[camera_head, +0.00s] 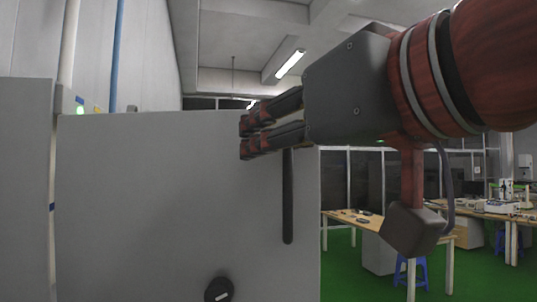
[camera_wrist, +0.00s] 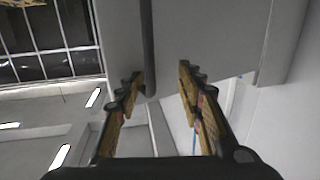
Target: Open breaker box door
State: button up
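The breaker box door (camera_head: 160,190) is a large flat grey panel at the left and centre of the head view; it also shows in the wrist view (camera_wrist: 205,35). Its long black upright handle (camera_head: 288,200) is near the right edge. My gripper (camera_head: 243,137) is at the handle's upper end, fingers pointing left and partly hiding it. In the wrist view, my fingers (camera_wrist: 162,82) are apart, with the handle (camera_wrist: 148,45) ending between them, nearer the left finger. I see no clear grip on it. The door looks closed, though its hinge side is hidden.
A round black knob (camera_head: 219,290) is low on the panel. Wooden worktables (camera_head: 350,222) and blue stools stand on green floor at the right, behind my arm.

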notch_tip(320, 180, up, 6)
jog(key=s+d, duration=0.1)
jog(key=s, duration=0.1)
jog(key=shift+s+d+t+y, duration=0.15)
jog(key=shift+t+y, duration=0.25)
jog(key=s+a+f+g+b, duration=0.1)
jog(key=s+a+f+b, duration=0.1)
jog(key=f, duration=0.3)
jog(key=shift+s+a+f+g+h, duration=0.3)
jog(key=shift+s+h, duration=0.1)
jog(key=shift+s, duration=0.1)
jog(key=shift+s+r, duration=0.1)
